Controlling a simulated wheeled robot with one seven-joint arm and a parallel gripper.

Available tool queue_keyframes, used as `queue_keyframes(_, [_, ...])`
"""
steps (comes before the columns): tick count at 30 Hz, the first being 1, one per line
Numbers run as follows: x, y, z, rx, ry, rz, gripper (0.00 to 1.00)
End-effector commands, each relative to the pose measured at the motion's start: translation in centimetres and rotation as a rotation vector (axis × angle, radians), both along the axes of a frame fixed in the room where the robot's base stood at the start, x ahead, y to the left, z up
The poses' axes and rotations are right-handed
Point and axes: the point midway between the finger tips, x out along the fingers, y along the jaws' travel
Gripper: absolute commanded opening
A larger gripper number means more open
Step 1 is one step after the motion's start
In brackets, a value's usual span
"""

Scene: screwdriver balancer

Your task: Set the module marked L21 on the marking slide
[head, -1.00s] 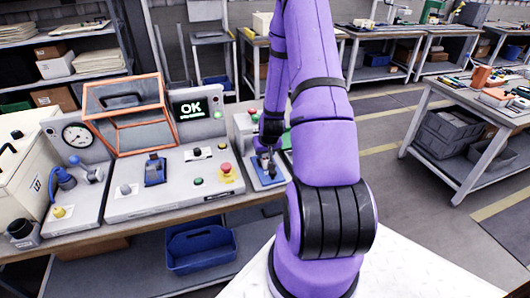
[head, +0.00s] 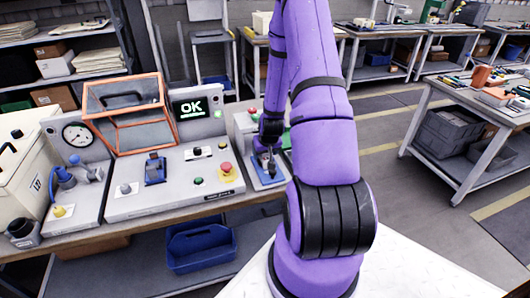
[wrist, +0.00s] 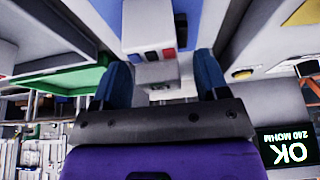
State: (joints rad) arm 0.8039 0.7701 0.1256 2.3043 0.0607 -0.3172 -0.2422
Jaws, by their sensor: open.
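My gripper (wrist: 163,82) is open, its two blue fingers apart on either side of a small pale grey block (wrist: 157,74). No L21 mark is readable, so I cannot tell if this block is the module. A grey housing with red and blue marks (wrist: 168,54) is just beyond it in the wrist view. In the head view, my gripper (head: 268,164) is low over a blue plate (head: 266,180) at the right end of the bench, partly hidden by my arm. I cannot tell whether this plate belongs to the marking slide.
A console with an OK screen (head: 191,108), a yellow-based red button (head: 226,172) and an orange-framed guard (head: 125,112) stands left of my gripper. The OK screen also shows upside down in the wrist view (wrist: 287,151). A green tray (wrist: 60,76) lies nearby.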

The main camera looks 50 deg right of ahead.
Motion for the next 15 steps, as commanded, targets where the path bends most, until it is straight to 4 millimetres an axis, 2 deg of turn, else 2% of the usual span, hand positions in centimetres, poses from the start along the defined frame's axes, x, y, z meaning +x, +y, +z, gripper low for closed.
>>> queue_keyframes(5, [-0.3,0.2,1.0,0.0,0.0,0.0,0.68])
queue_keyframes(15, [-1.9,1.1,5.6,-0.002,-0.002,0.0,0.68])
